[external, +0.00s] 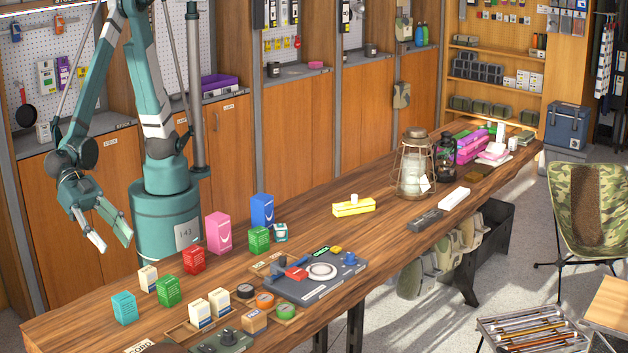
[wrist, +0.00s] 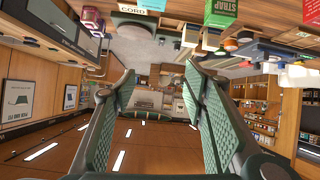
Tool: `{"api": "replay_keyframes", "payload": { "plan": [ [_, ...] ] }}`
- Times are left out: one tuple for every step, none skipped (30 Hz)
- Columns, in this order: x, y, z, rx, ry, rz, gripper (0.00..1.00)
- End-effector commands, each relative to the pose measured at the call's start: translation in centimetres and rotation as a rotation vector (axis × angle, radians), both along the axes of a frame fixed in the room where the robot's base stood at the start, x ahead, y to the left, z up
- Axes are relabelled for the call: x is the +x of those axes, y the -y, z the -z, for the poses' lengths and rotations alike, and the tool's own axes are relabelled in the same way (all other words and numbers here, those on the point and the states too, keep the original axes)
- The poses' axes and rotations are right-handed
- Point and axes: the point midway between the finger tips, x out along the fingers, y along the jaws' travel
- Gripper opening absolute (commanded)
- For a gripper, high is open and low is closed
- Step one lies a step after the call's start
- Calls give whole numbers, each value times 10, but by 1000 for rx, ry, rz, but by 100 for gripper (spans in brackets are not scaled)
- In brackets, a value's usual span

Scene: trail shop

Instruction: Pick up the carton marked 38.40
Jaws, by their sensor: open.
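Several cartons stand on the wooden counter in the external view: a teal one (external: 124,308), a green one (external: 168,291), a red one (external: 194,260), a pink one (external: 218,233), a blue one (external: 262,211) and another green one (external: 259,239). Small white cartons stand there too, one (external: 148,279) behind the teal and front green ones. I cannot read 38.40 on any carton. My gripper (external: 115,240) is open and empty, left of the cartons and apart from them. In the wrist view its fingers (wrist: 159,85) are spread, with a green carton (wrist: 221,12) at the top.
A grey board with a white ring (external: 322,271) lies right of the cartons. A yellow box (external: 353,207) and a lantern (external: 414,165) stand farther along the counter (external: 330,228). Wooden cabinets (external: 300,120) line the back. Bare counter lies around the yellow box.

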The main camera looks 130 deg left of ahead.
Motion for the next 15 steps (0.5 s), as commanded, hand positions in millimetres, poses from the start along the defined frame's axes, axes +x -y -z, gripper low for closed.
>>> {"api": "replay_keyframes", "payload": {
  "plan": [
    [6, -7, 2, -20, -24, -24, 44],
    [8, -11, 4, -35, -40, -40, 44],
    [12, -16, 7, -55, -64, -61, 44],
    [14, -20, 10, -73, -83, -79, 44],
    [17, -25, 12, -90, -103, -99, 44],
    [20, -30, 16, -116, -131, -126, 44],
    [23, -36, 18, -137, -153, -148, 44],
    [26, -40, 21, -159, -176, -171, 44],
    [29, -47, 25, -190, -208, -203, 44],
    [31, -51, 28, -212, -231, -226, 44],
    [33, -56, 30, -236, -255, -251, 44],
    [35, -61, 33, -266, -285, -283, 44],
    [37, -66, 35, -289, -308, -308, 44],
    [39, -70, 37, -311, -331, -333, 44],
    [40, -75, 40, -342, -361, -365, 44]
  ]
}}
